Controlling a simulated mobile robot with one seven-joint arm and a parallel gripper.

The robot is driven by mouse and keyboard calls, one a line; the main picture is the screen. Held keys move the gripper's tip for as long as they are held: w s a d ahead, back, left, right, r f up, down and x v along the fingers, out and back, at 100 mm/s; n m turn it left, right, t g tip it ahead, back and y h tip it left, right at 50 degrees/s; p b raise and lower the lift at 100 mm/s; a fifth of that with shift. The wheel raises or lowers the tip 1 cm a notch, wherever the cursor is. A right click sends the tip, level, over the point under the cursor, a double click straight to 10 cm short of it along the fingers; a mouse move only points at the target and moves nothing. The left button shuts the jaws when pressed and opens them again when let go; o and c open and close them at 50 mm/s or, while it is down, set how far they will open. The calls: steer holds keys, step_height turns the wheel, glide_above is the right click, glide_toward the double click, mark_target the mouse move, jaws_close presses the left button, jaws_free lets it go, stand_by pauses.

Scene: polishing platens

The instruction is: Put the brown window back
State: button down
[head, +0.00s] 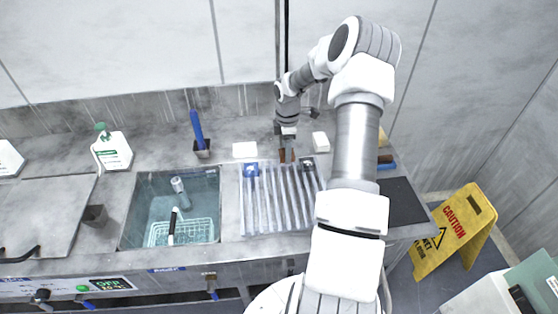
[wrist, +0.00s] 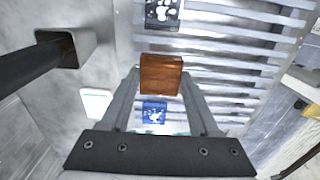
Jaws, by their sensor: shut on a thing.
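The brown window (wrist: 161,75) is a small square brown piece, held between the fingertips of my gripper (wrist: 160,82) in the wrist view. In the head view the brown piece (head: 283,156) shows small under my gripper (head: 287,150), at the back edge of the ridged metal rack (head: 278,205). My gripper is shut on it. A blue tile with white marks (head: 251,170) sits at the rack's back left; it also shows between my fingers in the wrist view (wrist: 154,112). A dark speckled tile (head: 308,164) is at the back right. Whether the brown window touches the rack, I cannot tell.
A blue-handled tool stands in a metal cup (head: 202,153). White blocks (head: 245,149) and (head: 320,140) lie behind the rack. Left is a water-filled sink with a basket (head: 182,232) and a bottle (head: 113,150). A yellow caution sign (head: 455,231) stands on the floor at right.

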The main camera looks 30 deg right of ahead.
mark_target(279, 169)
steer(key=shift+w+a+f, duration=0.3)
steer(key=shift+a+f, duration=0.1)
steer(key=shift+a, duration=0.15)
steer(key=shift+w+a+f, duration=0.3)
steer(key=shift+a+f, duration=0.1)
steer(key=shift+a, duration=0.1)
steer(key=shift+f+p, duration=0.55)
steer(key=shift+f, duration=1.35)
steer(key=shift+f, duration=0.1)
steer(key=shift+c, duration=0.6)
jaws_free()
step_height(279, 169, up, 12)
steer(key=shift+r+b, duration=0.15)
steer(key=shift+b, duration=0.8)
